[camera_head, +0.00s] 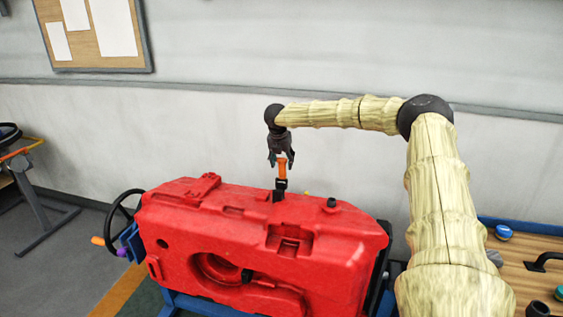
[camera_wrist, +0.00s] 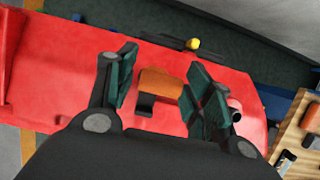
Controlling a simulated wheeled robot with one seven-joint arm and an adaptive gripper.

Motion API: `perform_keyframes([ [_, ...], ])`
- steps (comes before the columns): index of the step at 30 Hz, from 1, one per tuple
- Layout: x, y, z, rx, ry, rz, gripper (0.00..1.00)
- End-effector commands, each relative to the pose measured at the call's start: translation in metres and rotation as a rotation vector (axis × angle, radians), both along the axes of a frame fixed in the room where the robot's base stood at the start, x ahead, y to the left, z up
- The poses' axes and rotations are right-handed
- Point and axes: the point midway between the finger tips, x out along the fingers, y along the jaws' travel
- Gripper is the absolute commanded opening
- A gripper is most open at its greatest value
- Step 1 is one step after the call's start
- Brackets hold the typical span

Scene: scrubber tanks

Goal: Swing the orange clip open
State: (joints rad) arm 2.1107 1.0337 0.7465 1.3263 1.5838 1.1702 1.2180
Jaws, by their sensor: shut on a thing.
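The orange clip (camera_head: 282,168) stands upright on top of the red tank (camera_head: 200,225), on a black base. My gripper (camera_head: 281,160) comes down from above with its fingers at the clip's upper end. In the wrist view, the orange clip (camera_wrist: 160,84) lies between the two green-padded fingers of my gripper (camera_wrist: 163,85), with a black part below it. The gripper is shut on the clip, though a gap shows beside it from this angle. The clip's lower joint is small and hard to make out in the head view.
A black handwheel (camera_head: 122,215) is at the tank's left end. A yellow knob (camera_wrist: 193,44) sits behind the tank, and a black cap (camera_head: 331,203) stands right of the clip. A wooden bench (camera_head: 530,275) with parts is at the right. The wall is behind.

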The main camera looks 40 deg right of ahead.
Motion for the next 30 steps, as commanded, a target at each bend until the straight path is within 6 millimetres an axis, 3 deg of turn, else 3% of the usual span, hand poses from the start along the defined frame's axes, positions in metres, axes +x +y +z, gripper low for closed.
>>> perform_keyframes([
  [26,0.0012,-0.0002,0.0029,-0.002,-0.005,0.0,0.08],
  [27,0.0013,-0.0002,0.0028,-0.001,-0.004,0.0,0.53],
  [30,0.001,-0.0001,0.0024,-0.001,-0.004,0.0,0.71],
])
